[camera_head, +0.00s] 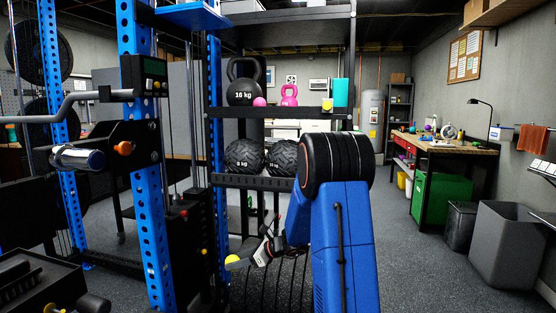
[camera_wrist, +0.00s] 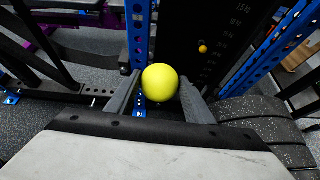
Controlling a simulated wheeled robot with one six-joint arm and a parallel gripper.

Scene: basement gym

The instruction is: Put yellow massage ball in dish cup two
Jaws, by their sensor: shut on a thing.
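My gripper (camera_head: 243,260) is low in front of the rack in the head view. It is shut on the yellow massage ball (camera_head: 231,262), which shows at its tip. In the wrist view the ball (camera_wrist: 160,82) sits between the two grey fingers of my gripper (camera_wrist: 160,96), clear of the floor. I cannot make out dish cup two in either view.
A rack shelf (camera_head: 290,113) holds a 16 kg kettlebell (camera_head: 243,92), a pink ball (camera_head: 259,102), a pink kettlebell (camera_head: 289,96), a small yellow item (camera_head: 327,104) and a teal block (camera_head: 341,92). Medicine balls (camera_head: 244,157) sit below. A blue upright (camera_head: 150,200) stands left.

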